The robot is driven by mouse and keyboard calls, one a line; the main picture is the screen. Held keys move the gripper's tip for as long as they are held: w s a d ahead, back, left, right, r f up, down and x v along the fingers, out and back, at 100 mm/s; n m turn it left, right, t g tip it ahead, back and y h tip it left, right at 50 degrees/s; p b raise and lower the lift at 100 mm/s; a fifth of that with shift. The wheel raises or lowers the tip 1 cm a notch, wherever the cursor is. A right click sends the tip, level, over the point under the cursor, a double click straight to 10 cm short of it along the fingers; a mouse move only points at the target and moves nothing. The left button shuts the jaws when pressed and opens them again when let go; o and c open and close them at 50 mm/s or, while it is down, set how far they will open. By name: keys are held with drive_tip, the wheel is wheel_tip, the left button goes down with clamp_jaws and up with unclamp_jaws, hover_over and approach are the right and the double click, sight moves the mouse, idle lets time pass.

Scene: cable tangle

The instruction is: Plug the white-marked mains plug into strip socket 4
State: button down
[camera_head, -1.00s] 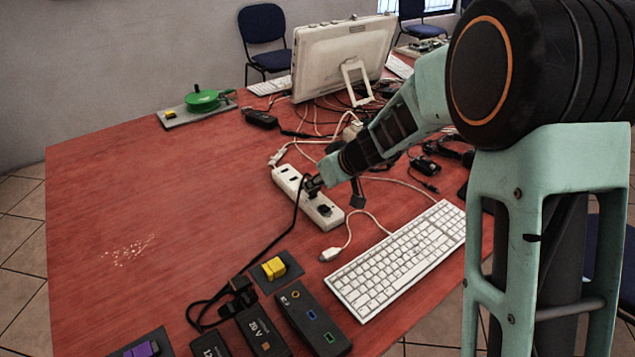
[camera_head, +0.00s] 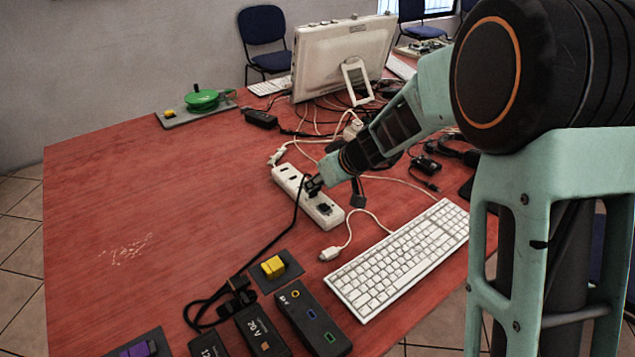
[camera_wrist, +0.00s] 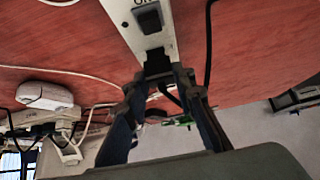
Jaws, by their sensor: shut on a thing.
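The white power strip (camera_head: 334,217) lies on the red table, running from upper left to lower right. My gripper (camera_head: 314,186) is at its middle, shut on a black plug. In the wrist view my fingers (camera_wrist: 165,78) close around the black plug (camera_wrist: 157,62), which is at the strip's face beside the black rocker switch (camera_wrist: 147,21). I cannot tell how deep the plug sits, or which socket it is at. No white mark shows on it. A black cable (camera_head: 277,240) runs from my gripper down to the black adapters.
A white keyboard (camera_head: 400,258) lies to the right. Black adapters (camera_head: 262,330), a black hub (camera_head: 312,318) and a yellow block (camera_head: 273,266) sit in front. A monitor (camera_head: 340,55) and tangled cables are behind. The table's left side is clear.

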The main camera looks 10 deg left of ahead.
drive_tip(key=shift+f+b, duration=0.95)
drive_tip(key=shift+b, duration=0.35)
drive_tip(key=c, duration=1.5)
unclamp_jaws()
drive_tip(key=shift+c, duration=0.2)
